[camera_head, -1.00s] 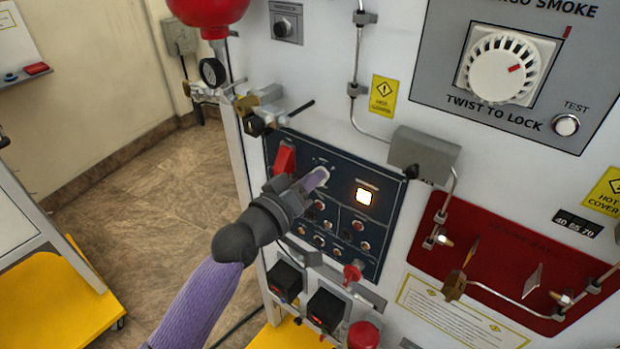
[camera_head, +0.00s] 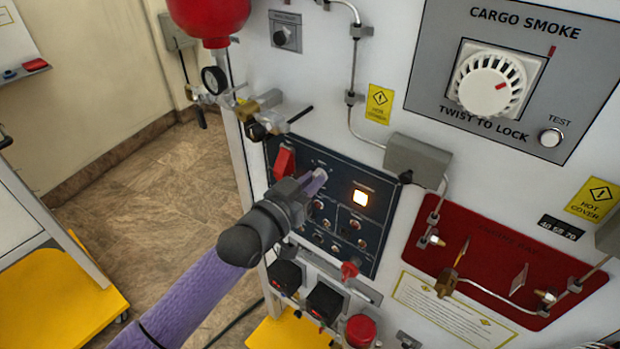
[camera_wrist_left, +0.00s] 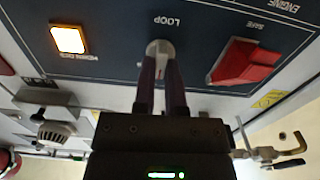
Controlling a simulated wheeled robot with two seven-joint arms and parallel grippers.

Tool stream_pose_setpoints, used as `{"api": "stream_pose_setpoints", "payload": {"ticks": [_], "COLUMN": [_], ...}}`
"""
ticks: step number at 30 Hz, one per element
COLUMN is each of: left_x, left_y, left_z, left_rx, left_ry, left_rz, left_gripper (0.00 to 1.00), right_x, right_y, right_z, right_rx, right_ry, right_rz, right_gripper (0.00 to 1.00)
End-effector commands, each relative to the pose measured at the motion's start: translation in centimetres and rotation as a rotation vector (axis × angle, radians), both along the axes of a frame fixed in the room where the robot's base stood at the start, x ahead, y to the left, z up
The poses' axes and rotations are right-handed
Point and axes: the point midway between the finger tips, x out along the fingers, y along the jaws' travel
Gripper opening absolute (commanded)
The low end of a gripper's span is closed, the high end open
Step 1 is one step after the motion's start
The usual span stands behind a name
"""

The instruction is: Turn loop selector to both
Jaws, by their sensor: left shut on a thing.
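The loop selector (camera_wrist_left: 160,50) is a small pale knob under the upside-down label LOOP in the left wrist view. In the head view the loop selector (camera_head: 321,174) sits on the dark blue panel (camera_head: 385,230), between the red guarded switch and the lit square lamp. My left gripper (camera_wrist_left: 162,68) is shut on the loop selector, with its two purple fingers on either side of the knob. In the head view my left gripper (camera_head: 312,183) reaches the panel from the lower left. The fingers partly hide the knob, and its pointing direction is unclear. My right gripper is out of view.
The red guarded switch (camera_head: 285,162) is close beside the left gripper. The lit lamp (camera_head: 360,198) is on the knob's other side. Small switches fill the panel below. A valve with a black handle (camera_head: 285,118) juts out above the panel.

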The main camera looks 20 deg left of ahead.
Motion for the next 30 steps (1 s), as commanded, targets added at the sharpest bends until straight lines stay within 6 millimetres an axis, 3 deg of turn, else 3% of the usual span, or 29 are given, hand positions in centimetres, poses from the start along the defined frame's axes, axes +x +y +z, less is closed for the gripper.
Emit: {"api": "stream_pose_setpoints", "payload": {"ticks": [17,18,22,30], "left_x": [0.0,0.0,-0.01,-0.06], "left_y": [-0.01,-0.01,-0.02,0.0], "left_z": [0.0,0.0,0.0,-0.01], "left_rx": [0.028,0.027,0.027,0.027], "left_ry": [-0.011,-0.011,-0.01,-0.01], "left_rz": [0.0,0.0,0.0,0.0], "left_gripper": [0.0,0.22,0.49,0.49], "right_x": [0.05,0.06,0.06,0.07], "right_y": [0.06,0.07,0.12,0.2], "right_z": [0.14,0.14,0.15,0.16], "right_rx": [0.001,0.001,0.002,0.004], "right_ry": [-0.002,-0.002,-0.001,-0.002], "right_rz": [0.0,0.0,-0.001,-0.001], "right_gripper": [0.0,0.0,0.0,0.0]}}
